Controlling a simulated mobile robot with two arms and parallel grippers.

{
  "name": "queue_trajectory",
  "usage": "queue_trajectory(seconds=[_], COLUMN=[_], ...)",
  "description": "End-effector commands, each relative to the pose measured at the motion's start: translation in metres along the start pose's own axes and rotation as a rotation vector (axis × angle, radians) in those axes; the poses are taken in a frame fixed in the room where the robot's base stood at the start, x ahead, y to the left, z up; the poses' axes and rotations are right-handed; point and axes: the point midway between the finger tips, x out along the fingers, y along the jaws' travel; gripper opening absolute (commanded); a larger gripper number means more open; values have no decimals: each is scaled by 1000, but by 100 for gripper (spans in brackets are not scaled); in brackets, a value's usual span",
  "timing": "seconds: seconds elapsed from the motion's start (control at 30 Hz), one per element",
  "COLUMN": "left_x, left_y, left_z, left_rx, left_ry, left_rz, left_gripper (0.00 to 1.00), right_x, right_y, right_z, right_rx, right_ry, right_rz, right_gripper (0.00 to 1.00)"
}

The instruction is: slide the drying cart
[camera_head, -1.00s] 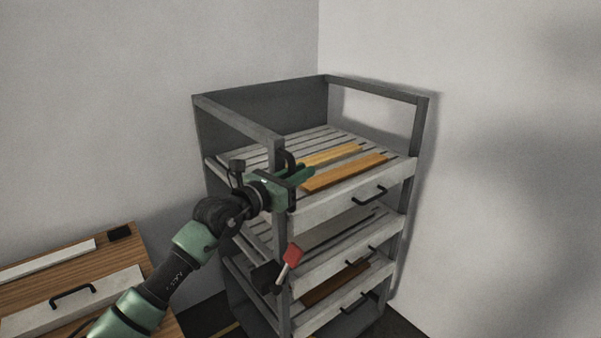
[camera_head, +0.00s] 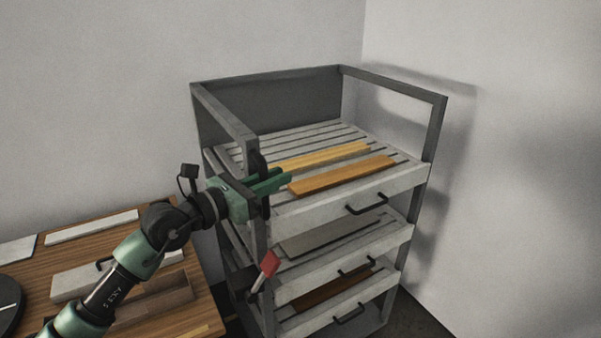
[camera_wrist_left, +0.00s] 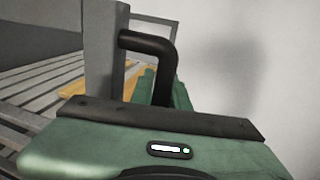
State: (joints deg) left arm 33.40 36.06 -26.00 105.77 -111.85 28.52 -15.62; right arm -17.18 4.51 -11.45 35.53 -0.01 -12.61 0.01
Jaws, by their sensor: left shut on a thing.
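The drying cart (camera_head: 258,230) is a grey metal frame with several slatted shelves, standing upright near the room's corner. Its front left post carries a black handle (camera_head: 257,167), which also shows beside the post in the left wrist view (camera_wrist_left: 155,42). My left gripper (camera_head: 266,184) is shut on this handle at the height of the top shelf. Its green fingers hide part of the handle. Two wooden boards, one pale yellow (camera_head: 325,156) and one orange (camera_head: 343,175), lie on the top shelf. My right gripper is not in view.
A red-tipped lever (camera_head: 266,264) sticks out low on the cart's front left post. A wooden table (camera_head: 205,300) with pale boards stands close on the left. Shelf fronts carry black pulls (camera_head: 367,203). Open floor (camera_head: 418,322) shows between the cart and the right wall.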

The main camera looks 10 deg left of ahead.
Motion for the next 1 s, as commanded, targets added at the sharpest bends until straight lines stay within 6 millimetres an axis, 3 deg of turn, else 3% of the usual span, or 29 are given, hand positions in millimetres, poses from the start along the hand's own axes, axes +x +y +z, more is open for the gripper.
queue_trajectory(seconds=[0.23, 0.7, 0.73, 0.8, 1.0], left_x=[-26, -32, -32, -32, -32], left_y=[5, 7, 7, 7, 6], left_z=[2, 4, 4, 4, 4], left_rx=[1, 1, 1, 1, 0], left_ry=[-8, -10, -10, -10, -8], left_rz=[1, 1, 1, 1, 0], left_gripper=[0, 0, 19, 38, 38], right_x=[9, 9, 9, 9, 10], right_y=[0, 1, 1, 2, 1], right_z=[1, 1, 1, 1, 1], right_rx=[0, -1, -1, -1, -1], right_ry=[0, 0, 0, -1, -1], right_rz=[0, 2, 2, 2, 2], right_gripper=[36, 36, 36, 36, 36])
